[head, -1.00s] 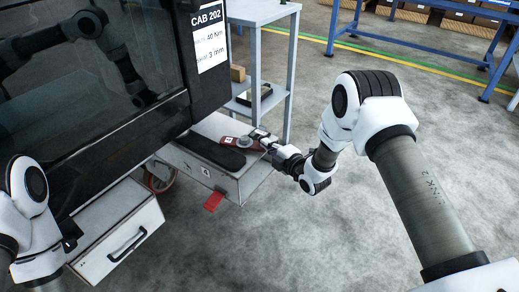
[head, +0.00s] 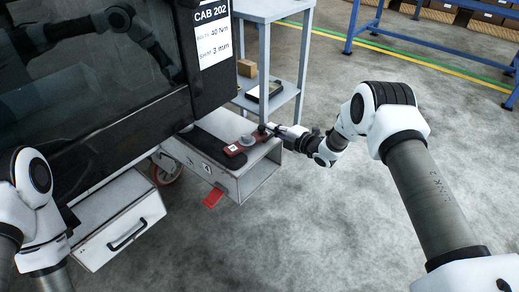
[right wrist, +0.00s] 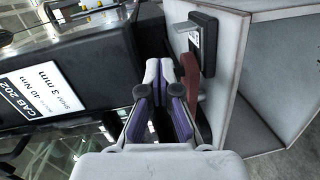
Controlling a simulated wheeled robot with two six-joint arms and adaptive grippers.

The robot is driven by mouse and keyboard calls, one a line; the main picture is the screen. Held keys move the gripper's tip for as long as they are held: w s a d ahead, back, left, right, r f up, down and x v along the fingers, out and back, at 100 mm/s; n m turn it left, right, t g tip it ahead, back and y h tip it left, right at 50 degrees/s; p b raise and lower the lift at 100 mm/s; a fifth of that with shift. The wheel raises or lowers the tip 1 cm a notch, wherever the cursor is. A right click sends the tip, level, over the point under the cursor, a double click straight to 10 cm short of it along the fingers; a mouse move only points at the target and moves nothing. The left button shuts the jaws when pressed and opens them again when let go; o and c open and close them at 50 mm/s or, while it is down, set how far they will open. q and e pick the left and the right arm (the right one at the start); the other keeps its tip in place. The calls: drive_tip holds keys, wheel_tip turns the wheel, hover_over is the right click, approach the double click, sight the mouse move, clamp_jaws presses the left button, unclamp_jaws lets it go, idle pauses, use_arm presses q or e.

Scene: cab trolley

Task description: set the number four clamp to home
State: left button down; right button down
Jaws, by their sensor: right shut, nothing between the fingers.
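The number four clamp has a red arm (head: 236,150) with a small label and a grey round knob (head: 247,140). It sits on the grey trolley ledge (head: 228,182) below the cab, beside a black pad. A plate marked 4 (head: 206,167) is on the ledge front. My right gripper (head: 266,129) is at the far right end of the arm. In the right wrist view its fingers (right wrist: 160,88) are close together and empty, with the red piece (right wrist: 190,82) just right of them. Whether they touch it is unclear. My left gripper is out of view.
A grey shelf stand (head: 272,98) is close behind my right gripper. A red tab (head: 213,198) juts from the ledge.

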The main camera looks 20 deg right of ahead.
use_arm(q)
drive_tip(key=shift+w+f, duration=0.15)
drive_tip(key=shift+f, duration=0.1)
use_arm(e)
drive_tip(key=shift+w+a, duration=0.15)
drive_tip(key=shift+w, duration=0.85)
